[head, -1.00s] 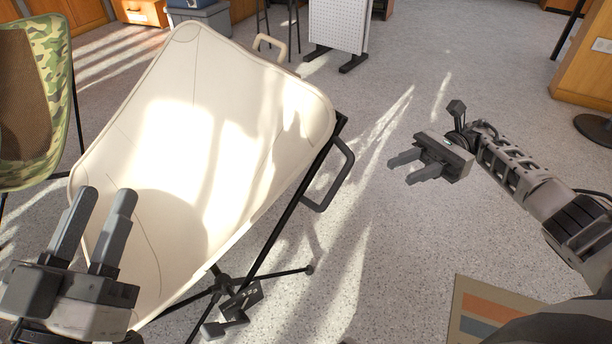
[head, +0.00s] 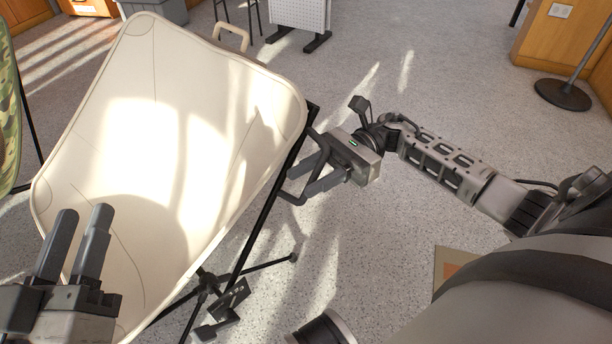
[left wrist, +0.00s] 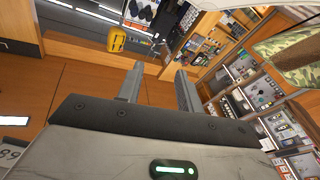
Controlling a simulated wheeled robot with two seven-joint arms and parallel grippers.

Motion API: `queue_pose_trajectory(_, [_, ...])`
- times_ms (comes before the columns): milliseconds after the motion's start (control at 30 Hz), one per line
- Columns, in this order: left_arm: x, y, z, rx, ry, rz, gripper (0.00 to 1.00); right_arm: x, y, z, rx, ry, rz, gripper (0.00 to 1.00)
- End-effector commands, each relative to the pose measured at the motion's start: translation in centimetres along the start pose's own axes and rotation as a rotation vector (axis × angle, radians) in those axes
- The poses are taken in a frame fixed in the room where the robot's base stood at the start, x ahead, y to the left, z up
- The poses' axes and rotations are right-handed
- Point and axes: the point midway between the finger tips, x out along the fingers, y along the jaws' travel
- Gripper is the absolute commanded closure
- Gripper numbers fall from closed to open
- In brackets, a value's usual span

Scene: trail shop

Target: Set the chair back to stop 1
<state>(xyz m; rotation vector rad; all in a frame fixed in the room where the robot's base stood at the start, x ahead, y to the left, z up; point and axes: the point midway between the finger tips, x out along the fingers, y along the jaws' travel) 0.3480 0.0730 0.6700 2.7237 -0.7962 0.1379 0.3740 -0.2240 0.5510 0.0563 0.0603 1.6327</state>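The chair's cream back panel (head: 170,130) leans at a tilt on a dark frame, with a cream loop handle (head: 232,37) on its far edge. A dark side handle (head: 313,140) sticks out from the frame's right side. A small dark marked plate (head: 232,295) sits low on the stand; its marks are too small to read. My right gripper (head: 300,182) is open, its fingers at the dark side handle; whether they touch it is unclear. My left gripper (head: 85,210) is open and empty over the panel's lower left; its parted fingers also show in the left wrist view (left wrist: 158,72).
A camouflage chair (head: 10,120) stands at the left edge. A white pegboard stand (head: 300,14) and a grey bin (head: 160,8) are at the back. A round-based post (head: 562,94) stands at right.

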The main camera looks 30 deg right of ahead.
Motion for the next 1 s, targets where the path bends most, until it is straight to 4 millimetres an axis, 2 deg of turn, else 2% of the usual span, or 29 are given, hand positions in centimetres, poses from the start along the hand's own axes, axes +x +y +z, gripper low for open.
queue_pose_trajectory(133, [0.0, 0.0, 0.0, 0.005, 0.004, 0.000, 0.64, 1.0, 0.0, 0.0, 0.000, 0.000, 0.000, 0.66])
queue_pose_trajectory(433, [0.1, 0.0, -0.3, 0.012, 0.014, 0.004, 0.64, 1.1, 0.0, 0.0, 0.000, 0.000, -0.001, 0.66])
queue_pose_trajectory(500, [0.2, 0.0, -0.4, 0.013, 0.016, 0.005, 0.64, 1.1, 0.0, 0.0, 0.000, 0.000, -0.001, 0.85])
queue_pose_trajectory(567, [0.2, 0.0, -0.5, 0.014, 0.017, 0.006, 0.64, 1.1, 0.0, 0.0, 0.000, 0.000, -0.001, 1.00])
queue_pose_trajectory(800, [0.2, 0.2, -0.8, 0.000, -0.003, 0.006, 0.64, 1.7, 0.1, 0.7, -0.003, 0.020, -0.001, 1.00])
queue_pose_trajectory(867, [-0.4, 0.2, 0.8, -0.063, -0.091, -0.024, 0.64, 2.6, 0.4, 1.4, -0.006, 0.047, 0.000, 1.00])
queue_pose_trajectory(1000, [-1.9, 0.6, 3.1, -0.184, -0.271, -0.081, 0.64, 5.7, 1.1, 3.2, -0.022, 0.137, -0.004, 1.00])
